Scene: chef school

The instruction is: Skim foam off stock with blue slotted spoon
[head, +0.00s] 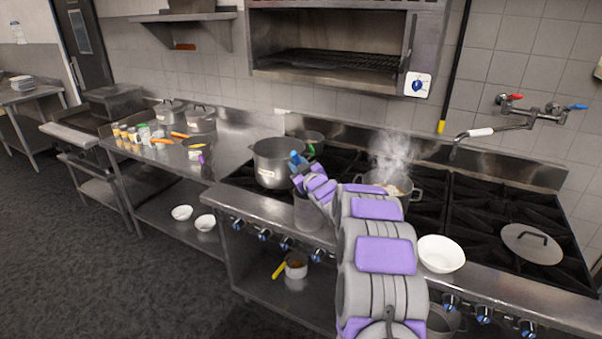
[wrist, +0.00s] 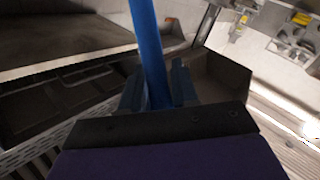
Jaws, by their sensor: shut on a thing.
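My gripper (head: 298,166) is over the front of the stove, beside the large labelled pot (head: 270,165). In the wrist view, my gripper (wrist: 160,92) is shut on a blue handle (wrist: 148,42) between its dark fingers. The blue end (head: 295,157) shows in the head view. I cannot see the spoon's slotted head. A metal container (head: 307,214) stands just below the gripper; whether the spoon reaches into it is unclear. A steaming pot (head: 416,186) with pale contents stands on a burner right of my gripper, partly hidden by my arm.
A white bowl (head: 441,254) sits at the stove's front edge, and a lid (head: 532,243) lies on the right burners. A faucet (head: 490,132) juts over the stove. The left counter holds lidded pots (head: 201,118) and small jars.

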